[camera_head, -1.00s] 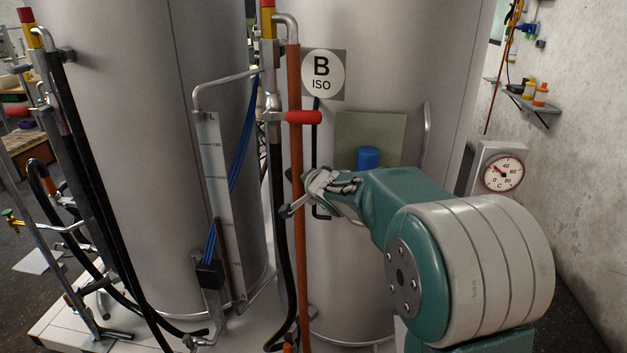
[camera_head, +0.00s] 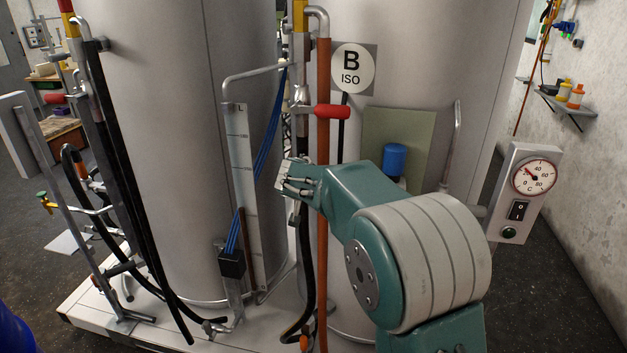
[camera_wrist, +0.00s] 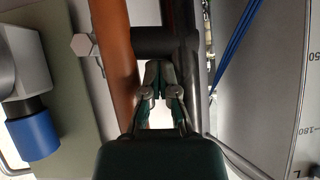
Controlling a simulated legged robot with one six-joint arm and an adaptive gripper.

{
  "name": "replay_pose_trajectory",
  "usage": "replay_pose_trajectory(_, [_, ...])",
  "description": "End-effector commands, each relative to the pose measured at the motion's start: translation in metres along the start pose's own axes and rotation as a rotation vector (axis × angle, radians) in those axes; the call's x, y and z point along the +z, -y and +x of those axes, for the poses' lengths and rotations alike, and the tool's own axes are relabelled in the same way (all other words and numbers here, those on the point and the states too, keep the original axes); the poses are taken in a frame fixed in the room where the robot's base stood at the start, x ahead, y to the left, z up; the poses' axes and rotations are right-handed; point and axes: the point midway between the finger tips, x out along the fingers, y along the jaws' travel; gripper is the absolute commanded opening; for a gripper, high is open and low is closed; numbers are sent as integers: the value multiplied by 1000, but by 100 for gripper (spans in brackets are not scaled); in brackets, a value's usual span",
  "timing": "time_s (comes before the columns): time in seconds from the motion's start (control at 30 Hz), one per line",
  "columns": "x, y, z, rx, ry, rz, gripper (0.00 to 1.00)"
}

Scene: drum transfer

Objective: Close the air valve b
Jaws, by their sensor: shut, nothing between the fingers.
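A valve with a red handle (camera_head: 333,112) sits on the upright pipework beside the "B ISO" sign (camera_head: 352,68). The handle lies level and points right across the orange pipe (camera_head: 323,210). My gripper (camera_head: 287,178) is below the handle at the pipework, with its tip left of the orange pipe. In the wrist view my gripper (camera_wrist: 161,78) is shut and empty, close beside the orange pipe (camera_wrist: 116,60) and in front of a dark pipe fitting (camera_wrist: 165,40). The red handle does not show in the wrist view. I cannot tell whether the fingers touch the pipework.
Large grey tanks (camera_head: 195,140) stand left and behind. A level gauge (camera_head: 240,180) with blue cables is left of my gripper. A blue cap (camera_head: 395,160) and a dial box (camera_head: 527,190) are to the right. Black hoses run down to the white platform (camera_head: 85,305).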

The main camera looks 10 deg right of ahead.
Motion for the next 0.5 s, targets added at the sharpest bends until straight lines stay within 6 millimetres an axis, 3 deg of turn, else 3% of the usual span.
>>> replay_pose_trajectory(0.5, [9,4,5,68,3,-104,0])
